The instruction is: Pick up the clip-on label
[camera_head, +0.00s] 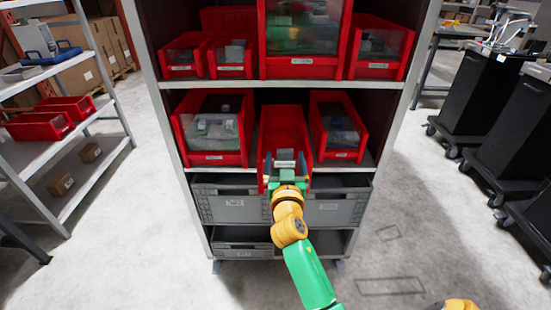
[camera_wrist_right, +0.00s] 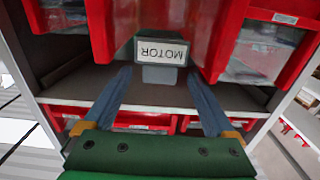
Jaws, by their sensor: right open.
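The clip-on label (camera_wrist_right: 161,52) reads MOTOR, upside down in the right wrist view. It has a white face in a dark frame, with a grey tab below, and sits at the front of a red bin. In the head view the label (camera_head: 285,164) shows small at the front of the middle red bin (camera_head: 284,125), partly hidden by my gripper. My right gripper (camera_wrist_right: 158,76) is open, its two blue-grey fingers on either side of the grey tab. I see a gap beside each finger; contact cannot be told.
Red bins (camera_head: 212,130) stand left and right of the middle bin, with more on the shelf above. Grey crates (camera_head: 228,203) sit below. A side rack (camera_head: 95,155) stands at left, black carts (camera_head: 480,95) at right. The floor between is clear.

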